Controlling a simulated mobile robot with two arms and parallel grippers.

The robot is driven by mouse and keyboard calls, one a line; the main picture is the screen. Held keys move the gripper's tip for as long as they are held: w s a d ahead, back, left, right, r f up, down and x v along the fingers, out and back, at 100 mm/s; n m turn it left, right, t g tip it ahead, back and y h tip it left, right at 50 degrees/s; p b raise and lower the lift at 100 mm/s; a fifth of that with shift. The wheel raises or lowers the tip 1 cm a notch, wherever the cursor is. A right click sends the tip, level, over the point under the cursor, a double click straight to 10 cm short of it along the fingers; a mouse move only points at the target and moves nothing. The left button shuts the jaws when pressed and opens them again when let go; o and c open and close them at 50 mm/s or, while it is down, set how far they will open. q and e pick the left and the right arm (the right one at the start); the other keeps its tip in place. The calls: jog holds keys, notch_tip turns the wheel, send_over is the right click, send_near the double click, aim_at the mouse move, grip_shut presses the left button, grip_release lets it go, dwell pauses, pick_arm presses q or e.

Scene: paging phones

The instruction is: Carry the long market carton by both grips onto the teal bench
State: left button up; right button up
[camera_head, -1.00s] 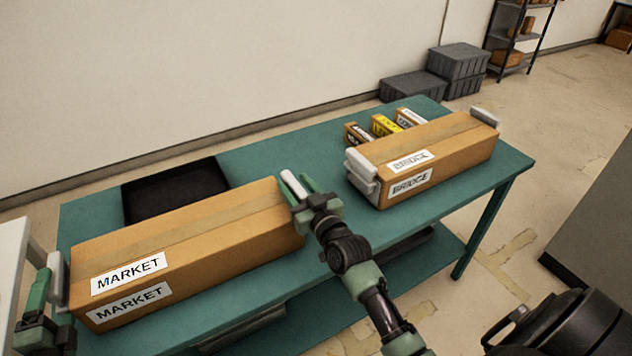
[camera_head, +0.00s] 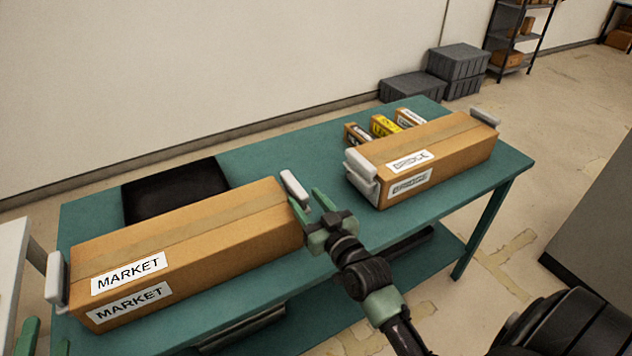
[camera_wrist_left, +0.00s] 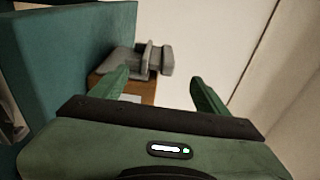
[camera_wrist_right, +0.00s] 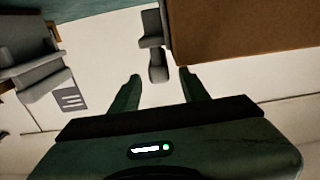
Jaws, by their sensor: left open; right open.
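The long brown market carton (camera_head: 200,235) lies on the teal bench (camera_head: 270,150), its MARKET labels facing me. It has a pale grip at its left end (camera_head: 56,278) and another at its right end (camera_head: 294,188). My left gripper (camera_head: 46,338) is open and empty, below and apart from the left grip. In the left wrist view a grip (camera_wrist_left: 150,60) shows beyond the open fingers. My right gripper (camera_head: 309,200) is open and empty, just in front of the right grip. In the right wrist view that grip (camera_wrist_right: 155,50) lies ahead of the fingertips, beside the carton (camera_wrist_right: 240,25).
A long bridge carton (camera_head: 440,150) with grips stands on the bench's right part. Small boxes (camera_head: 384,124) stand behind it. A black mat (camera_head: 172,190) lies behind the market carton. Grey crates (camera_head: 458,62) stand on the floor by the wall.

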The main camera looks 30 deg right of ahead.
jog(key=s, duration=0.6)
dwell(0.4)
